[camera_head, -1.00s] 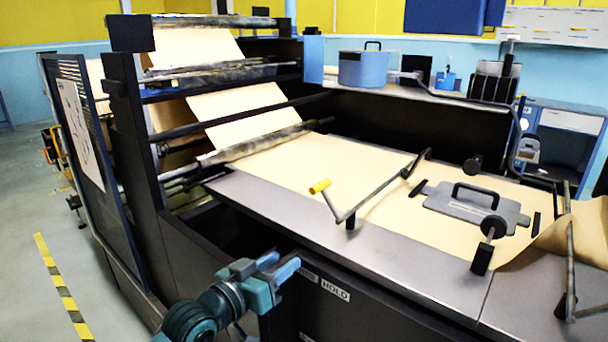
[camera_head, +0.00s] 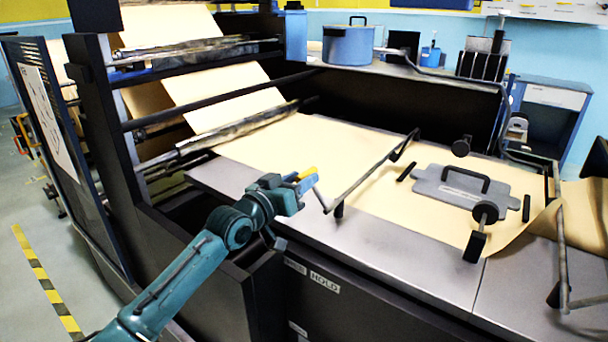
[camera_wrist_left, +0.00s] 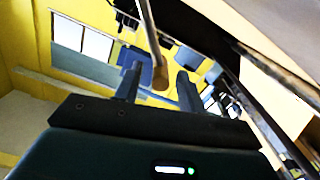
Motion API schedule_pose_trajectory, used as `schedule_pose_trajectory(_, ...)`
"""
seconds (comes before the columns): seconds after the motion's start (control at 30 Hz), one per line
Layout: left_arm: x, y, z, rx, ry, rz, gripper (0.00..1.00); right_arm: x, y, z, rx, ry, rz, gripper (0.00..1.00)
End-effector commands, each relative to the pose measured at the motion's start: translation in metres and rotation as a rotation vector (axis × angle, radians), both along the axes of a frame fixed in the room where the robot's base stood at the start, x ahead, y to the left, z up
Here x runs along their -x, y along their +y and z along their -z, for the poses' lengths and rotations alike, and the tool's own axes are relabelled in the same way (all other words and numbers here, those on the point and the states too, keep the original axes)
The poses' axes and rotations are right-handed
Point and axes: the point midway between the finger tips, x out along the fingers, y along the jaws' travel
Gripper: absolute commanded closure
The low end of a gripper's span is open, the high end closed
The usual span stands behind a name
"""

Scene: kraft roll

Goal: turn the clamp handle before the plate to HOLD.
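The grey plate (camera_head: 450,192) with a black handle lies on the kraft paper to the right. My right gripper is not in view.
Kraft paper (camera_head: 290,155) runs from the rollers at left over the bed. A clamp bar (camera_head: 365,183) stands between the crank and the plate. A blue pot (camera_head: 347,46) is on the rear shelf.

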Motion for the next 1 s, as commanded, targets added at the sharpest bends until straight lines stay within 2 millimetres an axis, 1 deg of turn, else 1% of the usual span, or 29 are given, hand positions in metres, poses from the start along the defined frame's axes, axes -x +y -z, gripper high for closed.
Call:
schedule_pose_trajectory(0.03, -0.005, -0.003, -0.001, 0.000, 0.000, 0.000, 0.60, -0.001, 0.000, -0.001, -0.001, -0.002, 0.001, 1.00)
schedule_pose_trajectory(0.2, -0.014, -0.010, 0.000, 0.000, 0.000, 0.000, 0.60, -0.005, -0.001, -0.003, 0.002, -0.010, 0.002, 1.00)
schedule_pose_trajectory(0.53, -0.016, -0.011, 0.000, 0.000, 0.000, 0.000, 0.60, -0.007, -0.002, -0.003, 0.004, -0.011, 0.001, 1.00)
schedule_pose_trajectory(0.57, -0.016, -0.011, 0.000, 0.000, 0.000, 0.000, 0.62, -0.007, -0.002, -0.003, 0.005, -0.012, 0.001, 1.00)
schedule_pose_trajectory(1.0, -0.016, -0.011, 0.001, 0.000, 0.000, -0.001, 0.98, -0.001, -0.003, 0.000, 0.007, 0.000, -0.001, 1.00)
